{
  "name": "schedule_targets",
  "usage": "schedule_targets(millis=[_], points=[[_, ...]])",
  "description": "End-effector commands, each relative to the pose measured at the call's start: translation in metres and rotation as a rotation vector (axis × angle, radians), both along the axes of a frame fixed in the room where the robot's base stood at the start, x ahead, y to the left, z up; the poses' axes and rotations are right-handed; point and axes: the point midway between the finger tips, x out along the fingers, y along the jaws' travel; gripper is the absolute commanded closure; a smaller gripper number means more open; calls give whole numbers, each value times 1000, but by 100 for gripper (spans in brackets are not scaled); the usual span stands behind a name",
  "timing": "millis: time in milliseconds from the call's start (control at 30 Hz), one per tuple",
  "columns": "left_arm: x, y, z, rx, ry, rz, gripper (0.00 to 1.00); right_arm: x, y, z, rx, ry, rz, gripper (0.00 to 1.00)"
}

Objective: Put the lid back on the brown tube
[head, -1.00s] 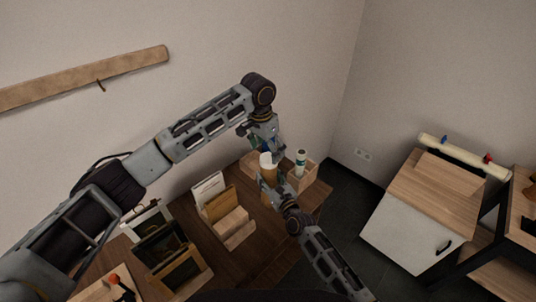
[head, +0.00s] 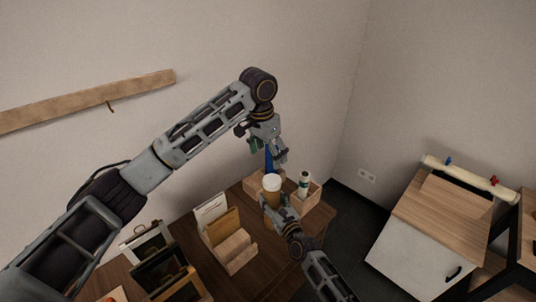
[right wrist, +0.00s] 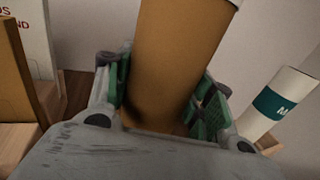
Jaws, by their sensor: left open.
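The brown tube (head: 270,199) stands upright on the table; its brown side fills the middle of the right wrist view (right wrist: 180,60). The white lid (head: 272,182) sits on its top; only a sliver of white shows at the top edge of the right wrist view. My right gripper (head: 280,208) has its green-padded fingers on both sides of the tube and is shut on it. My left gripper (head: 281,156) is open and empty, above the lid and apart from it.
A white tube with a green band (head: 304,181) stands in a wooden box (head: 312,196) right of the brown tube. A blue item (head: 268,160) shows behind my left gripper. A wooden holder with cards (head: 232,248) and dark frames (head: 163,268) stand to the left.

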Motion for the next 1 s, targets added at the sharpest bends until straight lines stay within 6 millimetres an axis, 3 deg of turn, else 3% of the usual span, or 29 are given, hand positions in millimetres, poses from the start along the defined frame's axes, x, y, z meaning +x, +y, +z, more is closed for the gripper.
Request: schedule_targets(millis=[200,667,1000], points=[[0,0,0,0,0,0,19,0,0,0,0,0,0,22],[0,0,0,0,0,0,19,-2,-1,0,0,1,0,22],[0,0,0,0,0,0,19,-22,-11,-1,0,1,0,22]])
